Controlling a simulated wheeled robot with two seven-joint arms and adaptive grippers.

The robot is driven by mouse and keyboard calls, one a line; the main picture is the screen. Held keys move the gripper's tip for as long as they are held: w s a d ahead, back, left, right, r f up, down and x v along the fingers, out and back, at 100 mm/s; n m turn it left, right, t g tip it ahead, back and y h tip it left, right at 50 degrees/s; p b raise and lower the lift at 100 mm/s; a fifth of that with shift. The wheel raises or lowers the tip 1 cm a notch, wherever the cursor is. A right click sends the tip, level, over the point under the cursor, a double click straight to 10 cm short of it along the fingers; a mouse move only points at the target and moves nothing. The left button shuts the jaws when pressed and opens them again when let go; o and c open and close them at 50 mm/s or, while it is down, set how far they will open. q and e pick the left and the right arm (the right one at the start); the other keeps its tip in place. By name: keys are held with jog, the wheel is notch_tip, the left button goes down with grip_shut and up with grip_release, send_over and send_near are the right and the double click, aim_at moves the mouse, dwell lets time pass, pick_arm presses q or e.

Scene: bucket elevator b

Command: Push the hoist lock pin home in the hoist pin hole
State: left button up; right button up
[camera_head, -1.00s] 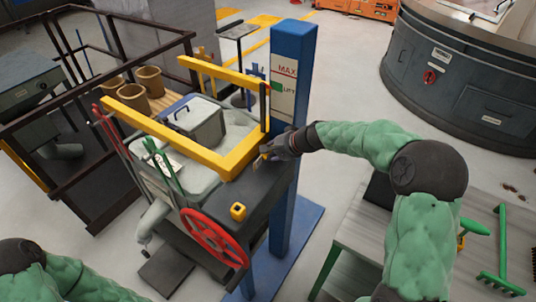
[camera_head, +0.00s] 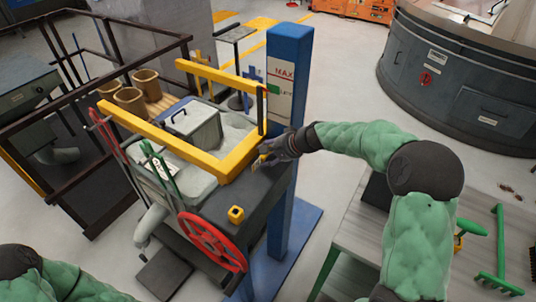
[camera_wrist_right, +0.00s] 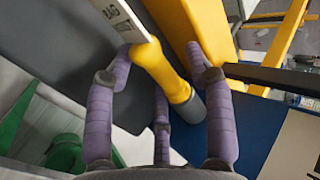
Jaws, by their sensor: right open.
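My right gripper (camera_head: 268,156) is at the right end of the dark machine top, close to the corner of the yellow frame and the blue post. In the right wrist view, its purple fingers (camera_wrist_right: 160,105) are spread open. A yellow pin (camera_wrist_right: 163,74) with a grey end lies between them, which I take to be the hoist lock pin. The small yellow part under the gripper in the head view (camera_head: 258,160) looks like it. A yellow block with a dark opening (camera_head: 236,214) stands on the dark top. I cannot tell which opening is the hoist pin hole. My left gripper is out of view.
A yellow frame (camera_head: 180,143) spans the machine top, beside a blue post (camera_head: 286,130) with a MAX sign. A red handwheel (camera_head: 212,241) is in front. A grey lidded box (camera_head: 193,124) sits behind the frame. A table (camera_head: 350,245) is at right.

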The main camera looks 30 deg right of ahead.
jog(key=v, duration=1.1)
jog(key=shift+s+d+r, duration=0.2)
jog(key=shift+s+r, duration=0.05)
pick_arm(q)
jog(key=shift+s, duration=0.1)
